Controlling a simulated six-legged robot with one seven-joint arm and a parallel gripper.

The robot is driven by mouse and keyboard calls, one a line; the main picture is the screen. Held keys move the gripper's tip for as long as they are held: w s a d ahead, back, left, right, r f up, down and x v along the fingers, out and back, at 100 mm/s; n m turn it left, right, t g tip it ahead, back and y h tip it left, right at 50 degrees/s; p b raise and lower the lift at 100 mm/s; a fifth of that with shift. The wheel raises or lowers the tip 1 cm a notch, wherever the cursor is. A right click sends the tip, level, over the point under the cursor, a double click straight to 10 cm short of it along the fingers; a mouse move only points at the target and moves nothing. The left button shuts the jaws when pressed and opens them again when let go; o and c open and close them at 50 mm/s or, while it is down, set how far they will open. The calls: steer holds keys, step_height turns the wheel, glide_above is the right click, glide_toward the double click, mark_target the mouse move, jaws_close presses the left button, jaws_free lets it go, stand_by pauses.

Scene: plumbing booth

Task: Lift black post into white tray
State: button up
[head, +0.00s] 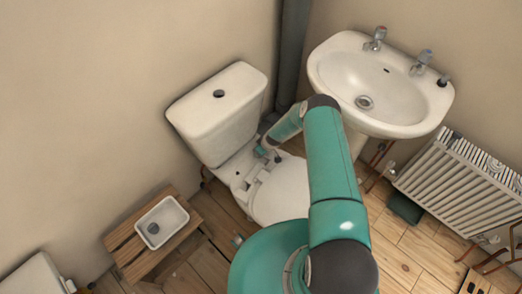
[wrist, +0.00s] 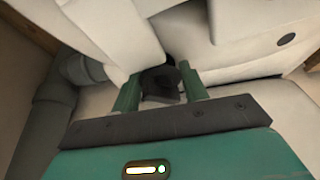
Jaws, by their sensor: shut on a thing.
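My gripper (wrist: 161,88) is shut on a dark piece, the black post (wrist: 160,80), which shows between the two green fingers in the wrist view. Its lower part is hidden by the gripper. In the head view my gripper (head: 268,153) is over the back of the toilet seat, beside the cistern. The white tray (head: 180,206) lies on a wooden stool at the lower left, well apart from my gripper. A round grey piece (head: 153,228) lies inside the tray.
The white toilet cistern (head: 218,120) stands close to my gripper, with the toilet seat (head: 285,190) below. The sink (head: 340,75) is at the upper right with a small black piece (head: 443,80) on its rim. A radiator (head: 455,185) is at the right.

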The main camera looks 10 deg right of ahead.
steer(key=shift+r, duration=0.15)
steer(key=shift+r, duration=0.7)
steer(key=shift+r, duration=0.65)
steer(key=shift+r, duration=0.35)
steer(key=shift+r, duration=0.15)
steer(key=shift+s+d+r, duration=0.55)
steer(key=shift+s+r, duration=0.3)
steer(key=shift+s+d+r, duration=0.6)
steer(key=shift+s+r, duration=0.2)
steer(key=shift+s+d+r, duration=0.55)
steer(key=shift+s+r, duration=0.3)
steer(key=shift+r, duration=0.15)
